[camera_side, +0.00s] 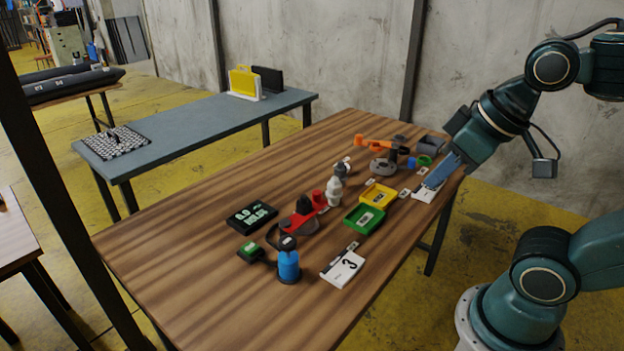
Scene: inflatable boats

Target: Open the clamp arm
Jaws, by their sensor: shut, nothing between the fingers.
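My gripper (433,182) is at the right end of the wooden table, pointing down and left; it is shut and empty. Its tips are over or close to a white card (427,191), and I cannot tell whether they touch it. An orange arm (374,144) on a dark round base (383,166) stands at the far side, left of my gripper. A red arm (305,215) with a black knob (303,203) lies on a grey base nearer the table's middle. Which of these is the clamp arm is not clear, and neither touches my gripper.
The table's left end is clear.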

